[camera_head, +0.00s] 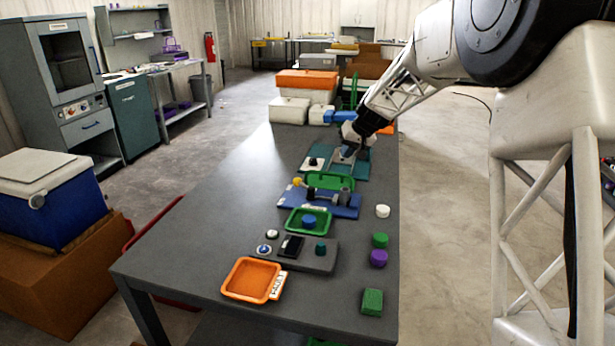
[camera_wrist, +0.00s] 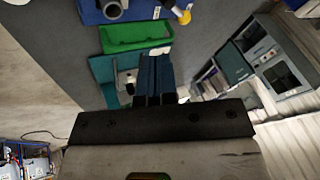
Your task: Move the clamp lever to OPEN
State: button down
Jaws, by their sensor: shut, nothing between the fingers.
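My gripper (camera_head: 347,150) is low over the teal board (camera_head: 361,172) in the middle of the table. Its fingers are shut and empty, and they also show in the wrist view (camera_wrist: 155,98). A grey metal fitting (camera_wrist: 125,84) stands on the teal board beside the fingers; the gripper partly hides this area in the head view. I cannot tell whether this fitting is the clamp. A lever with a yellow knob (camera_head: 297,182) is on the blue board (camera_head: 345,211), nearer the table's front, apart from my gripper. No OPEN marking is readable.
A green tray (camera_head: 330,180) lies between the two boards. A white block with a black knob (camera_head: 313,163) sits left of my gripper. White and orange bins (camera_head: 306,82) stand behind. An orange tray (camera_head: 251,279) is at the front. The table's left side is clear.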

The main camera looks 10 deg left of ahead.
jog(key=w+a+f+n+y, duration=0.1)
jog(key=w+a+f, duration=0.8)
jog(key=a, duration=0.1)
jog(key=shift+w+a, duration=0.2)
jog(key=shift+w, duration=0.15)
jog(key=shift+f, duration=0.1)
jog(key=shift+x, duration=4.95)
